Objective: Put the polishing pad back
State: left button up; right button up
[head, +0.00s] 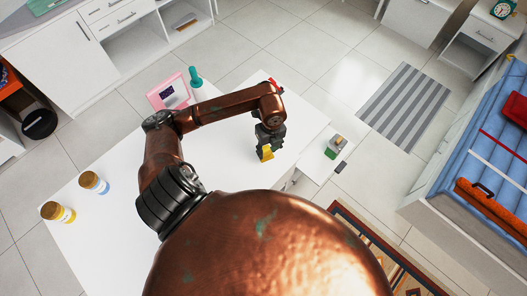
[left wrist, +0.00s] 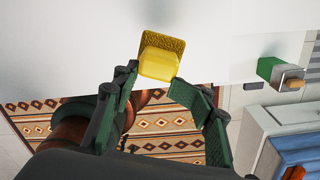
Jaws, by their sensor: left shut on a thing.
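The polishing pad is a small yellow block (head: 266,154) with a rough, darker yellow face. In the head view it is at the tips of my left gripper (head: 267,146), over the right part of the white tabletop. In the left wrist view the pad (left wrist: 160,60) is at the fingertips of the left gripper (left wrist: 153,90), which is shut on it. I cannot tell whether the pad touches the tabletop. My right gripper is not in view.
An open drawer or low white surface (head: 317,166) beside the table holds a green and grey block (head: 336,146).

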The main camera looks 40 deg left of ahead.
aim_at(264, 149)
pick_arm(q)
jog(key=a+f, duration=0.1)
jog(key=f, duration=0.1)
jog(key=w+a+f, duration=0.1)
jog(key=a+f, duration=0.1)
jog(key=shift+w+f, duration=0.2)
jog(key=shift+f, duration=0.05)
jog(key=shift+w+a+f, duration=0.1)
jog(key=shift+a+f, duration=0.05)
jog(key=shift+f, duration=0.8)
jog(key=shift+a+f, duration=0.15)
jog(key=shift+f, duration=0.75)
jog(key=o, duration=1.6)
jog(key=shift+f, duration=0.1)
notch_tip(264, 149, up, 12)
jog(key=shift+w+d+r, duration=0.1)
jog(key=shift+w+r, duration=0.05)
